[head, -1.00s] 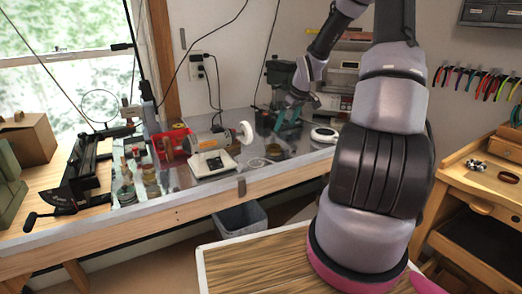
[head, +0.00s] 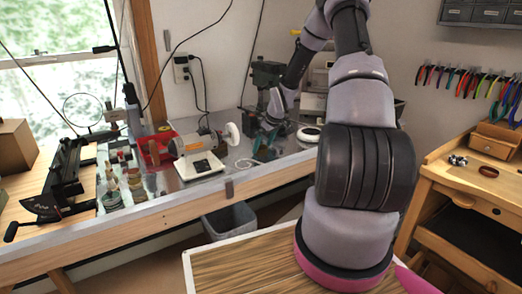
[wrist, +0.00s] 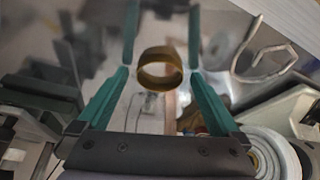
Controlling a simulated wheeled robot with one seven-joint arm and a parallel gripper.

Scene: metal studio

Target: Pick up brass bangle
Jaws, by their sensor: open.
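The brass bangle (wrist: 159,77) shows in the wrist view as a short gold-brown ring over the shiny metal bench top. My gripper (wrist: 160,70) has its two green fingers spread, one on each side of the bangle. Gaps show between the bangle and both fingertips, so it is not gripped. I cannot make out the bangle there.
A white motor machine (head: 197,155) stands left of my gripper on the bench (head: 226,178). A pale looped cord (head: 243,164) lies near the gripper and also shows in the wrist view (wrist: 262,72). A round white item (head: 310,133) is at right. A dark green machine (head: 265,82) stands behind.

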